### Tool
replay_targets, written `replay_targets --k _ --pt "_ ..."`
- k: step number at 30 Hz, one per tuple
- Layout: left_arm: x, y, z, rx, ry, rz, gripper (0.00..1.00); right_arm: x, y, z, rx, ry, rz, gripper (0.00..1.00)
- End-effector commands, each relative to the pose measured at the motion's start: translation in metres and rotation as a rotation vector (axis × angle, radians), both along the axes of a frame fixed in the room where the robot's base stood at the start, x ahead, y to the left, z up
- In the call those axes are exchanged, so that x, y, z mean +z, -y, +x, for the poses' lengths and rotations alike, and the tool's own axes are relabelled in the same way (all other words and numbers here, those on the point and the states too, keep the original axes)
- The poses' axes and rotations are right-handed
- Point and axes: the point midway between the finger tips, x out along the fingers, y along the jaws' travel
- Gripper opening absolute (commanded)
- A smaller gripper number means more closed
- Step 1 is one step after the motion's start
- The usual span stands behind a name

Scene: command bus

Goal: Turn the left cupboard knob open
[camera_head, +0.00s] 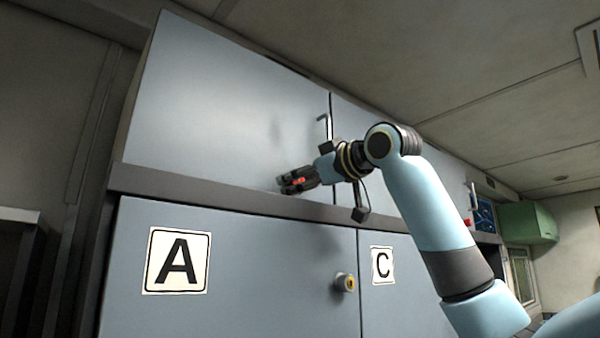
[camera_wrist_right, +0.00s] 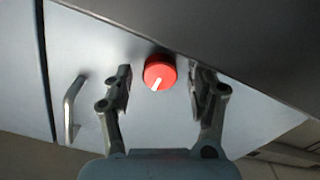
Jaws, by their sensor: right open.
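A round red knob (camera_wrist_right: 160,70) with a white mark sits on the pale blue upper left cupboard door (camera_head: 220,90). In the right wrist view the mark runs toward the lower left of the knob's face. My right gripper (camera_wrist_right: 163,88) is open, with one finger on each side of the knob and a visible gap to both. In the head view my right gripper (camera_head: 297,184) is at the lower part of this door, and a bit of red shows between its fingers. Whether the fingertips reach past the knob's face I cannot tell. My left gripper is not in view.
A metal bar handle (camera_head: 325,128) stands out near the door's right edge, close to my right wrist; it also shows in the wrist view (camera_wrist_right: 72,108). A dark ledge (camera_head: 210,192) runs below. Lower doors carry labels A (camera_head: 177,261) and C (camera_head: 382,265) and a round lock (camera_head: 345,283).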

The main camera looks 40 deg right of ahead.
Motion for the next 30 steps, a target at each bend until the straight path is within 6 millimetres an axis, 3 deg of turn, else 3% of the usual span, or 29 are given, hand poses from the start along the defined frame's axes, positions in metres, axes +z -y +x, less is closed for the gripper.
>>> replay_targets --k 3,9,22,30 --pt "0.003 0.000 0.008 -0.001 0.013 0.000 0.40 0.000 0.000 0.004 -0.002 -0.001 0.000 0.57" --pt "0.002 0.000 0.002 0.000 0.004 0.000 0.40 -0.001 0.000 0.004 -0.001 0.000 0.000 0.57" --pt "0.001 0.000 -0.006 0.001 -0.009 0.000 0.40 -0.001 0.000 0.004 0.000 -0.001 0.000 0.02" --pt "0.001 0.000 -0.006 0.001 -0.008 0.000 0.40 -0.001 0.000 0.004 0.000 -0.003 0.026 0.02"
